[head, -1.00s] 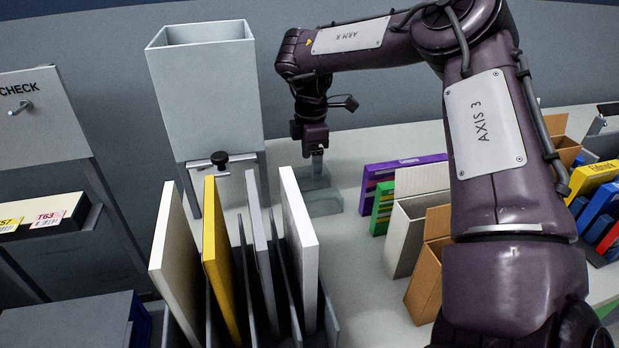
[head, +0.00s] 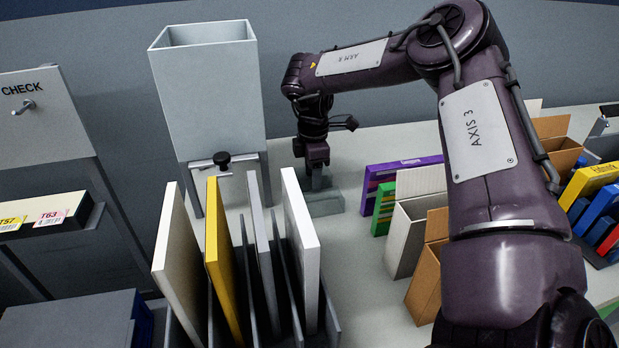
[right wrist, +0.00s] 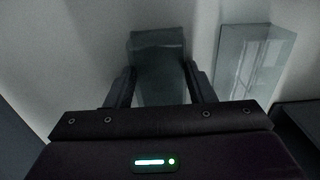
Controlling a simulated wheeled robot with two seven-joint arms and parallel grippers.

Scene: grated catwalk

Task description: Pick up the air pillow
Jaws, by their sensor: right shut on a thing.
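The air pillow (head: 323,204) is a translucent grey-green block on the pale bench top, right of the tall hopper in the head view. My right gripper (head: 316,176) points down over it from above, with its fingertips at the pillow. In the right wrist view the pillow (right wrist: 158,48) lies between the two dark fingers (right wrist: 160,88), which are shut on its near part. The far end of the pillow sticks out past the fingertips. My left gripper is in neither view.
A grey hopper (head: 207,85) on legs stands left of the gripper. A rack with upright panels (head: 302,245) is in front. Purple (head: 402,170) and green boxes and open cartons (head: 408,235) stand right. A glassy pane (right wrist: 254,58) lies beside the pillow in the wrist view.

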